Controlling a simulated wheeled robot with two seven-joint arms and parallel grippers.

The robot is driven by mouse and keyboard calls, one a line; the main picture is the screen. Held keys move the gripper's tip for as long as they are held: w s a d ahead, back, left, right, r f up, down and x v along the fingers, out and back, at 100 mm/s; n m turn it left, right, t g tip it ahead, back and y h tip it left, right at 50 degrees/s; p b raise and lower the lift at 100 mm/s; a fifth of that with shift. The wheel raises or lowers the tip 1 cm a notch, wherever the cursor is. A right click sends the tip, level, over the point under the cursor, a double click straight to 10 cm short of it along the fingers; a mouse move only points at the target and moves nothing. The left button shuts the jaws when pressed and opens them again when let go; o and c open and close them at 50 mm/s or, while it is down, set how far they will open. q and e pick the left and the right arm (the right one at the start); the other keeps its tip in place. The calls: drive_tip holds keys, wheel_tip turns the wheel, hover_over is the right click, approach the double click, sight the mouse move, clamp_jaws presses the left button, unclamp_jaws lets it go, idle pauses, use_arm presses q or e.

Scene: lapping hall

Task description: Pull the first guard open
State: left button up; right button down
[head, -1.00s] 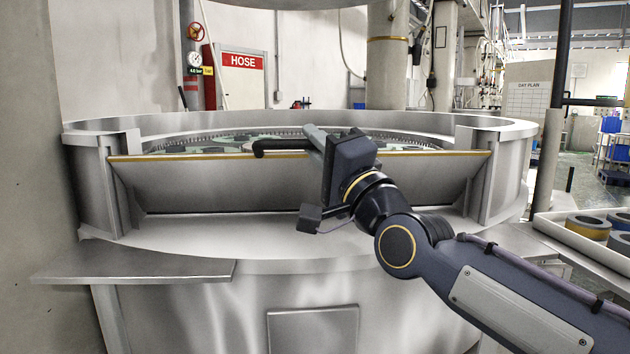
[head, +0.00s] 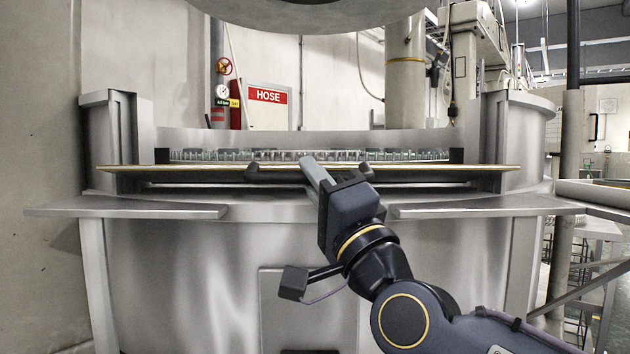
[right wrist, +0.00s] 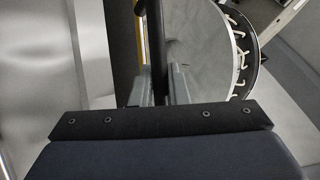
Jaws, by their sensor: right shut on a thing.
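The first guard (head: 200,169) is a wide metal panel with a yellowish edge, set in the front opening of the round lapping machine. In the head view it shows nearly edge-on, leaning out towards me, with the ring of teeth visible behind it. Its black bar handle (head: 270,173) runs along the edge and is partly hidden by my gripper. My right gripper (head: 318,168) is shut on this handle near its middle. In the right wrist view the dark handle (right wrist: 156,45) runs between the fingers (right wrist: 160,88). My left gripper is out of view.
Metal shelves jut out at the left (head: 125,208) and right (head: 480,207) of the machine front, below the guard. Upright posts flank the opening. A grey pillar (head: 568,90) and a railing stand at the right. A wall is close on the left.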

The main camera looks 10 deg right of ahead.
drive_tip(key=shift+f+b, duration=0.3)
drive_tip(key=shift+f, duration=0.4)
drive_tip(key=c, duration=1.4)
unclamp_jaws()
drive_tip(key=shift+w, duration=0.15)
drive_tip(key=v, duration=0.8)
drive_tip(key=shift+r, duration=0.2)
